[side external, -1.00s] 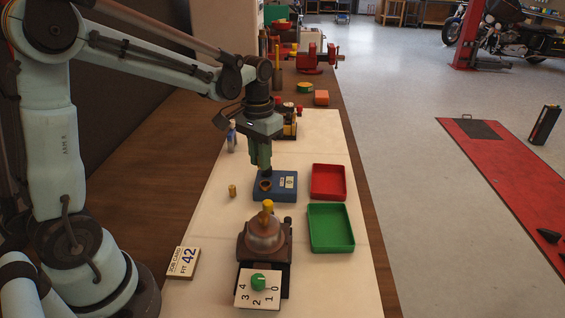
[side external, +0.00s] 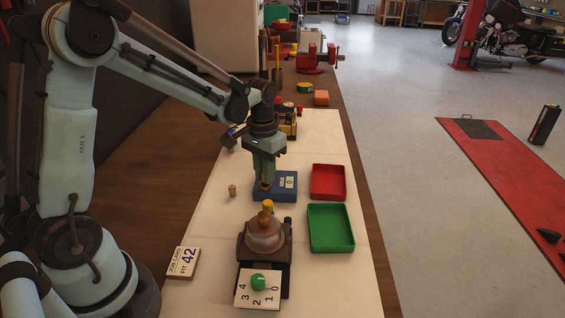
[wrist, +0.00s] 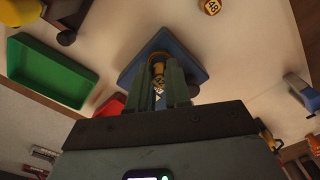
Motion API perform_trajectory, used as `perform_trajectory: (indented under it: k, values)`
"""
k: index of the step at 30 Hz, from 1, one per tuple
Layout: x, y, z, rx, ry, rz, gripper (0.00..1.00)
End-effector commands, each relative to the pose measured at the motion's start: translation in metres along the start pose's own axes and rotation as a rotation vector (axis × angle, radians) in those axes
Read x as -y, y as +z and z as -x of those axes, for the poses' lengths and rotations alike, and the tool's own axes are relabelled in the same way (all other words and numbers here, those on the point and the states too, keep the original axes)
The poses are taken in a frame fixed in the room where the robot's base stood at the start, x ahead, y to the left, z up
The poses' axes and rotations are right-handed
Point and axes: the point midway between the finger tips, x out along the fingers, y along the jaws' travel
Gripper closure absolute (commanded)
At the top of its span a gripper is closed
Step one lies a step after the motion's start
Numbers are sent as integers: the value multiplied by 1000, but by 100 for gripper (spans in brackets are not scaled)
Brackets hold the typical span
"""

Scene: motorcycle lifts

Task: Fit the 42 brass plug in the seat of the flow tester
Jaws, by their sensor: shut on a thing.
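My gripper (side external: 264,186) points down, its fingertips low at the blue block (side external: 289,183), which has a small white label. In the wrist view the fingers (wrist: 160,85) are closed around a small brass piece (wrist: 157,68) at the block's brass-coloured ring. I cannot read a number on it or tell how deep it sits. Another brass plug (side external: 232,190) stands on the mat left of the block; in the wrist view its top (wrist: 211,5) carries a number I cannot read surely. The job card (side external: 183,262) reads "FIT 42".
A domed brass device (side external: 264,237) with a green-knobbed dial plate (side external: 258,289) stands nearer the camera, a yellow-brass piece on top. A red tray (side external: 328,182) and green tray (side external: 331,228), both empty, lie right of the block. Mat is free at the front right.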

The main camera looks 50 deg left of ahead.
Motion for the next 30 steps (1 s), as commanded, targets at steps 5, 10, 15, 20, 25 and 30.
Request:
perform_trajectory:
  k: [5, 10, 15, 20, 25, 30]
  values:
    - [0, 0, 0, 0, 0, 0, 100]
    - [0, 0, 0, 0, 0, 0, 100]
    - [0, 0, 0, 0, 0, 0, 100]
    - [0, 0, -3, 0, 0, 0, 100]
    - [0, 0, -6, 0, 0, 0, 100]
    - [0, 0, -9, 0, 0, 0, 100]
